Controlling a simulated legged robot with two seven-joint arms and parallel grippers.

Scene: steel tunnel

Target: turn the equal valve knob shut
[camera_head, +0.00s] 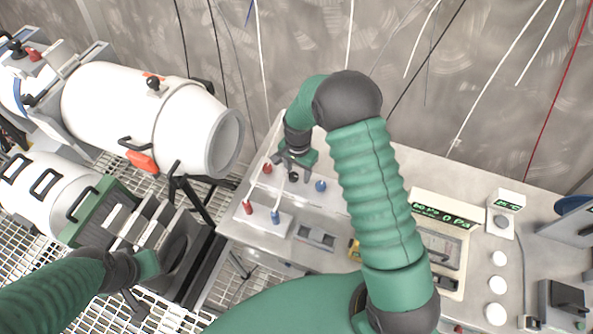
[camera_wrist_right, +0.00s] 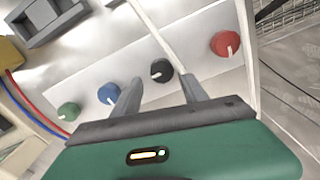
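Several round valve knobs stand in a row on a white panel. In the wrist view these are a red knob (camera_wrist_right: 225,44), a black knob (camera_wrist_right: 161,70), a blue knob (camera_wrist_right: 108,94) and a green knob (camera_wrist_right: 69,112). No readable label shows which is the equal valve. My right gripper (camera_wrist_right: 158,85) is open, its two fingers apart on either side of the black knob, with no clear contact. In the head view my right gripper (camera_head: 295,163) is above the black knob (camera_head: 293,177). My left gripper (camera_head: 132,285) is at the lower left, away from the panel; its fingers are unclear.
A lower block carries another red knob (camera_head: 247,207) and blue knob (camera_head: 275,217). A pressure display unit (camera_head: 440,240) stands on the bench to the right. White cylinders (camera_head: 150,115) and a green-framed rack (camera_head: 110,210) are at the left. Thin hoses rise behind the panel.

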